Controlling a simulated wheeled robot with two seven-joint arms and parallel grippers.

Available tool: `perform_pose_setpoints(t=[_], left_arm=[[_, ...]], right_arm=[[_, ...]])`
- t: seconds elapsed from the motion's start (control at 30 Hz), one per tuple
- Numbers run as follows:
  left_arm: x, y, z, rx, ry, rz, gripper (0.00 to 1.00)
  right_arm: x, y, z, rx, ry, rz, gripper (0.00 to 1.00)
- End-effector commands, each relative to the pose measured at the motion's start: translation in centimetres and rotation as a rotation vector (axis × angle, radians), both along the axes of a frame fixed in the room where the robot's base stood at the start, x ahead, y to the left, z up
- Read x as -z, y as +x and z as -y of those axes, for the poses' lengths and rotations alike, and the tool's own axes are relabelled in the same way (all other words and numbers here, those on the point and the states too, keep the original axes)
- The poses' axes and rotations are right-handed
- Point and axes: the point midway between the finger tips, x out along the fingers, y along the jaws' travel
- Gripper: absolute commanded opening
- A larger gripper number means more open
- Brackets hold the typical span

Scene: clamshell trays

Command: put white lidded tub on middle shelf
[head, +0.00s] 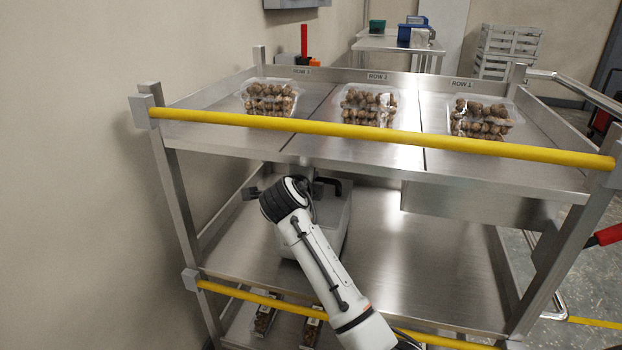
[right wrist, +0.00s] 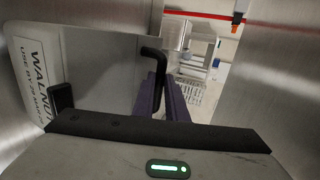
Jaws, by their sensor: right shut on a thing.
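The white lidded tub (head: 339,222) looks pale grey and is at the left of the middle shelf (head: 420,255), below the top shelf. My right arm covers part of it. I cannot tell whether its base touches the shelf. Its black handle (head: 335,181) shows at the top. In the right wrist view, the tub (right wrist: 100,70) has a white walnut label. My right gripper (right wrist: 164,102) has its purple fingers shut on the bent black handle (right wrist: 157,62). In the head view my right wrist hides the fingertips. My left gripper is not in view.
The top shelf (head: 300,146) holds walnut clamshells (head: 270,97), (head: 367,105), (head: 482,118) behind a yellow front bar (head: 400,137). A steel box (head: 470,203) hangs beneath its right side. The middle shelf's right is clear. Dark packs (head: 264,318) lie on the bottom shelf.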

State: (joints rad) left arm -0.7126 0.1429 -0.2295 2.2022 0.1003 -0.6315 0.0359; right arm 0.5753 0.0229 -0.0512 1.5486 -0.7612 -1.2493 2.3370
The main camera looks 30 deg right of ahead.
Motion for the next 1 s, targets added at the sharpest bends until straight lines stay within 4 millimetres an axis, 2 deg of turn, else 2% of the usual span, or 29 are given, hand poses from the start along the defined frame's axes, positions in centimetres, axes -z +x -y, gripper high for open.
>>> perform_pose_setpoints(t=[0.03,0.27,0.5,0.8,0.83,0.9,0.93,1.0], left_arm=[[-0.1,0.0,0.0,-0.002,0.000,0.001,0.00],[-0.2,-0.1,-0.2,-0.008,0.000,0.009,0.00],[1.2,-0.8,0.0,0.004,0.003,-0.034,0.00],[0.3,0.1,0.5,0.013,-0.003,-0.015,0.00],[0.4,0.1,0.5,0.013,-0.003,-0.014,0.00],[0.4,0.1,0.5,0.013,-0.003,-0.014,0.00],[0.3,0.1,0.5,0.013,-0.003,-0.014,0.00],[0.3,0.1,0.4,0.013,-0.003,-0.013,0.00]], right_arm=[[-0.6,0.2,0.5,0.001,-0.008,0.009,0.00],[-0.5,0.6,1.8,0.002,-0.007,0.008,0.00],[0.9,0.6,1.8,0.002,-0.006,0.008,0.00],[1.1,0.6,1.8,0.001,-0.005,0.008,0.00],[1.6,0.5,1.7,0.003,0.001,-0.002,0.14],[1.6,0.5,1.7,0.003,0.001,-0.002,0.26],[1.6,0.5,1.7,0.003,0.000,-0.002,0.31],[1.6,0.5,1.7,0.003,0.000,-0.002,0.31]])
